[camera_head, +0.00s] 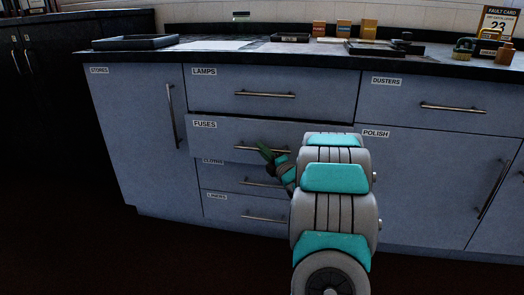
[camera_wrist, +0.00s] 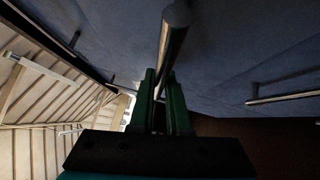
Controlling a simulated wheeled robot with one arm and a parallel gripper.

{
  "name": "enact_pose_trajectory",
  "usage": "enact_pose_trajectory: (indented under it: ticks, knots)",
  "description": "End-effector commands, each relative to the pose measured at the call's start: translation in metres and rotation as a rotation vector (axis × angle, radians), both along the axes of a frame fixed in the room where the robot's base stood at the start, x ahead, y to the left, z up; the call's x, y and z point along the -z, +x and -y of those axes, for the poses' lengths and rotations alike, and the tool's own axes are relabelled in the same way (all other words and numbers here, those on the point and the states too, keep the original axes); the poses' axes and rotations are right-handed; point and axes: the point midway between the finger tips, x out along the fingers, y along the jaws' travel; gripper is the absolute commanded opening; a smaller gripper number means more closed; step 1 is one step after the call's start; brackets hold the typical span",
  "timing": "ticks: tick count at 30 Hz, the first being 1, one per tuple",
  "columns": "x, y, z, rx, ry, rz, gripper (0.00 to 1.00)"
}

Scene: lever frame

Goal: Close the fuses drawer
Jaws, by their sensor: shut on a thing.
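The fuses drawer (camera_head: 222,138) is a blue-grey front labelled FUSES, below the lamps drawer (camera_head: 232,88). It stands out a little from the cabinet, with a dark gap above it, and partly covers the label of the drawer below. My gripper (camera_head: 268,151) is at the fuses drawer's metal bar handle (camera_head: 245,148). In the wrist view, the green fingers (camera_wrist: 164,95) are shut on the handle bar (camera_wrist: 173,38), one on each side. My arm hides the right end of the drawer in the head view.
Below are the cloths drawer (camera_head: 222,178) and the lowest drawer (camera_head: 230,212), both with bar handles. Stores door (camera_head: 135,130) is left; dusters drawer (camera_head: 435,95) and polish door (camera_head: 425,180) are right. The countertop (camera_head: 220,55) holds a tray and small boxes.

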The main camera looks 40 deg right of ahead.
Motion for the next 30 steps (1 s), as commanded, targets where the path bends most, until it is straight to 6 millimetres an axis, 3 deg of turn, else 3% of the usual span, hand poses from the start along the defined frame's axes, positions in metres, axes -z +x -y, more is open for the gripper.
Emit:
enact_pose_trajectory:
  ticks: [5,16,27,28,30]
  knots:
    - [0.002,0.001,0.001,0.000,0.001,-0.003,0.00]
    - [0.001,0.026,0.031,0.002,-0.001,-0.001,0.00]
    - [0.000,0.028,0.034,0.004,0.003,-0.001,0.00]
    - [0.000,0.028,0.034,0.004,0.003,-0.001,0.18]
    - [0.000,0.028,0.034,0.004,0.003,-0.001,0.26]
